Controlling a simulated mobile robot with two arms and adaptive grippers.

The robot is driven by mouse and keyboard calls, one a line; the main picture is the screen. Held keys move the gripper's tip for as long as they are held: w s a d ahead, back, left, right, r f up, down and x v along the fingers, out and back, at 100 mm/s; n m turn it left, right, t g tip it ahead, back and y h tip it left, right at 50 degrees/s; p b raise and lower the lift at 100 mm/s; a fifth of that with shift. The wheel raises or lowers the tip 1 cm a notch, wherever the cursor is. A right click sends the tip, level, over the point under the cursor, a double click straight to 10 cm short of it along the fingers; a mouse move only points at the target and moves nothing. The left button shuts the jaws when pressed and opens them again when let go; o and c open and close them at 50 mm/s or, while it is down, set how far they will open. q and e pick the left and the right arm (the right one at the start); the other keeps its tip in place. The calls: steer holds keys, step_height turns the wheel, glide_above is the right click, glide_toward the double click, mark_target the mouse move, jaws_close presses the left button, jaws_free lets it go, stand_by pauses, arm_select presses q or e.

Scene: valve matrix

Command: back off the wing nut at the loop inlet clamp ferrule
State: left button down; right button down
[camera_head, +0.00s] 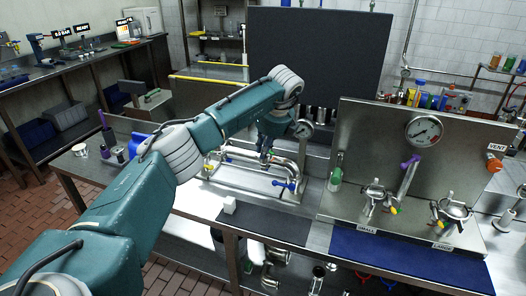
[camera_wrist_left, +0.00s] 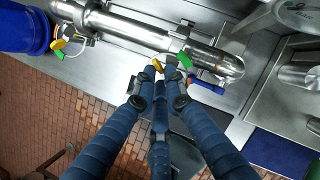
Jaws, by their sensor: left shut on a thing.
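A steel pipe loop (camera_head: 245,183) stands on the bench in the head view. It runs across the top of the left wrist view (camera_wrist_left: 130,32). My left gripper (camera_head: 268,157) reaches down onto the loop, and its fingertips (camera_wrist_left: 168,72) meet at the lower side of the pipe. They are shut on a small wing nut, mostly hidden between them. A yellow piece (camera_wrist_left: 157,65) and a green piece (camera_wrist_left: 183,60) show beside the fingertips. Another yellow piece (camera_wrist_left: 58,44) sits at the loop's left end. My right gripper is not in view.
A blue valve handle (camera_head: 285,186) is close to the right of my left gripper. A steel panel with a gauge (camera_head: 422,130) and two small valve fittings stands to the right.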

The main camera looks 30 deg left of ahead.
arm_select(q)
steer(key=n, duration=0.2)
steer(key=n+g, duration=0.1)
steer(key=n, duration=0.1)
steer(key=shift+w+d+r+y, duration=0.1)
steer(key=shift+d+y, duration=0.05)
steer(key=shift+y, duration=0.15)
steer(key=shift+d+n+g+p, duration=0.1)
steer(key=shift+n+g+p, duration=0.45)
steer(key=shift+n, duration=0.25)
steer(key=shift+n+p, duration=0.3)
steer(key=shift+n, duration=0.1)
steer(key=c, duration=1.8)
jaws_free()
